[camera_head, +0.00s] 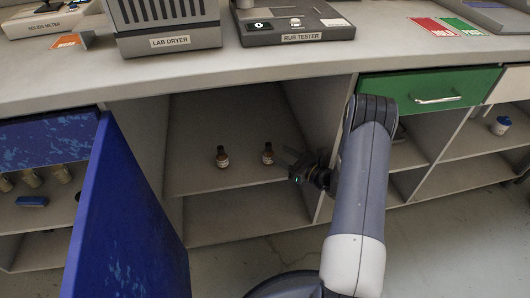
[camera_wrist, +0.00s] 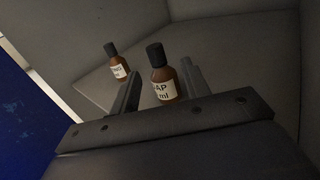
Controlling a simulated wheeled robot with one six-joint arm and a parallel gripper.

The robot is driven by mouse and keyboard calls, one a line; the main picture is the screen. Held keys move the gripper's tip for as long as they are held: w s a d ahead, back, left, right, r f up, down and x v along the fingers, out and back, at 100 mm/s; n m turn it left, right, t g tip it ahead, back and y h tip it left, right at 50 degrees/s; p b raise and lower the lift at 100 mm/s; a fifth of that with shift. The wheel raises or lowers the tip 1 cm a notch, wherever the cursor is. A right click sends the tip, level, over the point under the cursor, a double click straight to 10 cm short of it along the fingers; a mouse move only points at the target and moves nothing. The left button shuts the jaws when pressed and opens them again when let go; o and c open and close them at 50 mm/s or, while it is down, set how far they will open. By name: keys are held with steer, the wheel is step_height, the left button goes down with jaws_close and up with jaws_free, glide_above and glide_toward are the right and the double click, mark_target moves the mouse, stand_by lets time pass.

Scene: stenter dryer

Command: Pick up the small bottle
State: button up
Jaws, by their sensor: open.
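Two small brown bottles with black caps and white labels stand upright on the cabinet shelf (camera_head: 205,180). The right bottle (camera_head: 268,154) is nearer my gripper, and the left bottle (camera_head: 222,157) stands apart from it. My gripper (camera_head: 284,160) is at the right of the shelf, just beside the right bottle. In the wrist view, my gripper (camera_wrist: 158,88) is open. The right bottle (camera_wrist: 161,76) shows between its fingers, with a label partly reading "AP" and "ml". The left bottle (camera_wrist: 117,64) is beyond the left finger. I cannot tell whether the fingers touch the right bottle.
A blue door (camera_head: 125,220) stands open left of the compartment. The side wall (camera_head: 318,115) bounds it on the right, close to my arm. The countertop (camera_head: 200,75) overhangs above, carrying the lab dryer (camera_head: 165,25) and rub tester (camera_head: 295,25). A green drawer (camera_head: 430,90) is at right.

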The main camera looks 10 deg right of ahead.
mark_target(268, 144)
steer(key=x, duration=0.2)
steer(key=b+x, duration=0.1)
steer(key=x, duration=0.1)
steer(key=b+x, duration=0.1)
steer(key=x, duration=0.1)
steer(key=shift+w+a+r, duration=0.1)
steer(key=shift+a+r, duration=0.2)
steer(key=shift+r, duration=0.05)
jaws_close()
